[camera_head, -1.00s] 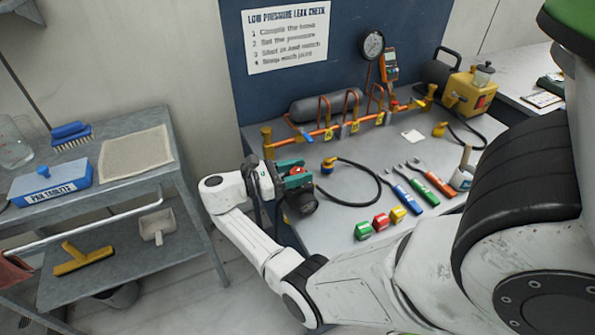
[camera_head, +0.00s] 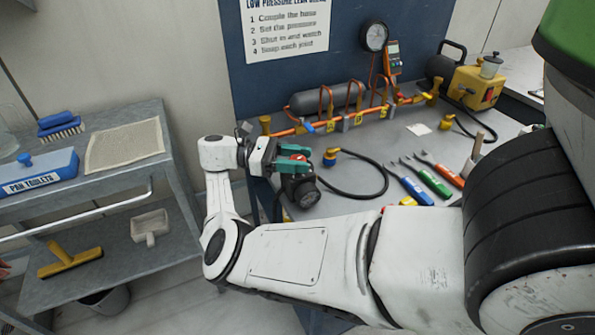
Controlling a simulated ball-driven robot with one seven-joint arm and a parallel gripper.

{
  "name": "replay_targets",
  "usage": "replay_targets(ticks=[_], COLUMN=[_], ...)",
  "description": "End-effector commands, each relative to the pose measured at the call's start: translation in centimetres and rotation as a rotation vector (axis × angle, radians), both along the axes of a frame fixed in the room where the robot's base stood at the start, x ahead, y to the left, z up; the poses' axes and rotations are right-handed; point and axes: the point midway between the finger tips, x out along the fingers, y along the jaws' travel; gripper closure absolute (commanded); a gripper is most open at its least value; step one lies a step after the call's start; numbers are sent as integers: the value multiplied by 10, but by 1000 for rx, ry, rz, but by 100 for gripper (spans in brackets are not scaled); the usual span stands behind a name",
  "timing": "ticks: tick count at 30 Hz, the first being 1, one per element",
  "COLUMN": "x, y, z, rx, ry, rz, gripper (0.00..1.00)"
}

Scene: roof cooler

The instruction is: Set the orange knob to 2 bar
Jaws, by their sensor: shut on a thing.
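My gripper (camera_head: 292,159) reaches in from the left at the table's front left edge. Its two teal fingers are shut on the orange knob (camera_head: 298,157), of which only a small red-orange patch shows between them. Just below is a dark regulator body with a round black dial (camera_head: 306,194). The dial's face is too small and dark to read, so the knob's setting cannot be told.
Behind run copper pipes (camera_head: 352,121) and a round gauge (camera_head: 374,37). A grey cart (camera_head: 178,170) stands left. My arm crosses the front.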

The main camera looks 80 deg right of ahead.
Motion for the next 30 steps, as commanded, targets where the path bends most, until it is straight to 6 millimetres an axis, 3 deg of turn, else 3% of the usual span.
replay_targets(ticks=[1,15,30], x=[0,-1,-1], y=[1,0,0], z=[-9,-4,0], rx=[2,1,1], ry=[-5,-3,-1], rz=[-24,-150,-169], gripper=[84,84,84])
